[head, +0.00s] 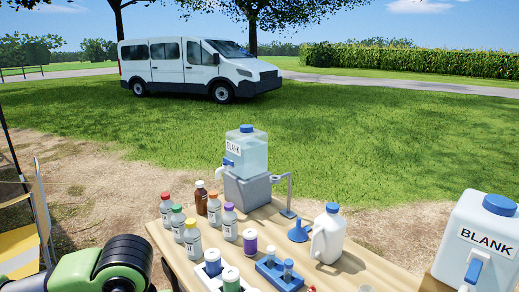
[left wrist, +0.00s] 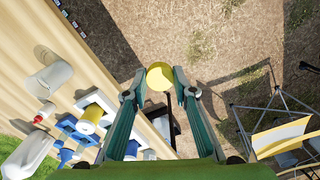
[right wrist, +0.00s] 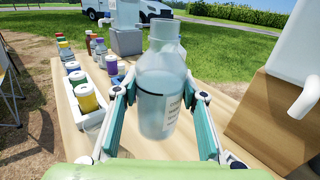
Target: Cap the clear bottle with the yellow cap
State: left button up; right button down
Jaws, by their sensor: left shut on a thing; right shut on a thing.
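The yellow cap (left wrist: 160,76) is between the fingertips of my left gripper (left wrist: 160,88) in the left wrist view, over bare ground beside the table's edge. The clear bottle (right wrist: 158,78) stands roughly upright in my right gripper (right wrist: 160,98), whose fingers are shut around its body. Its neck (right wrist: 165,32) points up and shows no coloured cap; a white label (right wrist: 174,110) is on its side. Cap and bottle do not appear together in any view. In the head view neither gripper shows, only part of my left arm at the lower left.
The wooden table (head: 270,220) carries several capped bottles (head: 193,238), a blue funnel (head: 299,231), a white jug (head: 328,236), a blue rack (head: 280,275) and a white tray (right wrist: 92,118). A BLANK container (head: 484,235) stands at right, another (head: 246,150) at the back.

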pick_arm(q)
jog(key=shift+s+a+r+m, duration=0.15)
jog(key=shift+a+m, duration=0.2)
jog(key=shift+m, duration=0.5)
jog(key=shift+a+r+m, duration=0.1)
jog(key=shift+a+m, duration=0.25)
jog(key=shift+m, duration=0.5)
pick_arm(e)
jog(key=shift+s+a+f+h, duration=0.15)
jog(key=shift+a+f+h, duration=0.05)
jog(key=shift+a+h, duration=0.1)
jog(key=s+a+f+n+g+y, duration=0.2)
jog(key=a+n+g+y, duration=0.2)
jog(key=a+n+y, duration=0.3)
jog(key=a+y, duration=0.4)
jog(key=a, duration=0.3)
jog(key=shift+n+y, duration=0.3)
pick_arm(q)
jog(key=w+d+r+m, duration=0.2)
jog(key=d+r, duration=0.6)
jog(key=d, duration=0.4)
jog(key=w+d+r+m, duration=0.2)
jog(key=w+d+r, duration=0.2)
jog(key=d+r, duration=0.5)
jog(key=d, duration=0.3)
jog(key=shift+r, duration=0.15)
